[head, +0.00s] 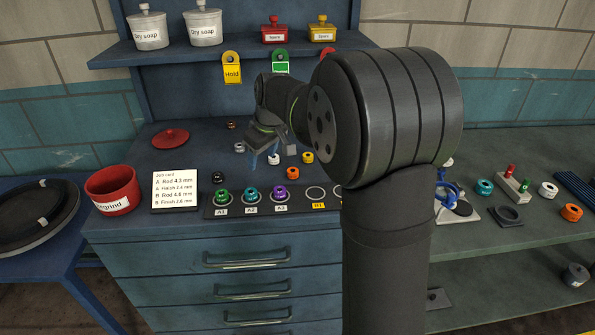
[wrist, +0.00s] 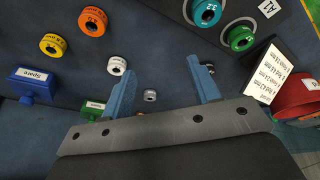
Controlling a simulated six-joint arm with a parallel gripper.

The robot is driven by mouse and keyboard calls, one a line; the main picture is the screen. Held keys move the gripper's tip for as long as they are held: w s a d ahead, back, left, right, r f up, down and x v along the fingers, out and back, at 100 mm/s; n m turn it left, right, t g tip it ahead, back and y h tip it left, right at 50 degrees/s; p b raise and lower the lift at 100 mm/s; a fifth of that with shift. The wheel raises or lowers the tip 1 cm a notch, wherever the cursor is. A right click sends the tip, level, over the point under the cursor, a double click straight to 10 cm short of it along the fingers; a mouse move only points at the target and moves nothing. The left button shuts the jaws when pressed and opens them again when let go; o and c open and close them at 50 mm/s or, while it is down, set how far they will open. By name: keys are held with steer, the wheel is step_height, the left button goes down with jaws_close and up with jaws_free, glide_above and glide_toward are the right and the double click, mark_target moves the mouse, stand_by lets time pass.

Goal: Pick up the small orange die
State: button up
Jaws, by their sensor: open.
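The orange die (head: 292,172) is a small ring lying on the blue bench top, just behind the row of labelled seats. In the wrist view the orange die (wrist: 92,21) lies at the upper left, outside and beyond the left finger. My gripper (head: 263,157) is over the bench, left of the orange die in the head view. In the wrist view my gripper (wrist: 163,70) shows its two blue fingers apart, with nothing held between them. A larger-looking orange ring (head: 570,212) lies on the right bench.
A yellow die (wrist: 53,45) and a white die (wrist: 117,65) lie near the orange one. A grey die (wrist: 150,95) shows between the fingers, below them. A black die (wrist: 210,68) is by the right finger. The dark rack (head: 232,211) holds green, teal and purple dies.

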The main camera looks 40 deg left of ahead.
steer(key=w+d+r+m+h, duration=0.25)
steer(key=w+r, duration=0.25)
steer(key=w, duration=0.4)
steer(key=h, duration=0.1)
glide_above(293, 170)
steer(key=shift+g, duration=0.3)
steer(key=f, duration=0.6)
steer(key=shift+w+a+f, duration=0.1)
steer(key=shift+w+f, duration=0.15)
steer(key=shift+f, duration=0.05)
steer(key=f, duration=0.5)
steer(key=shift+s+f, duration=0.3)
steer(key=shift+c, duration=0.3)
steer(key=c, duration=1.1)
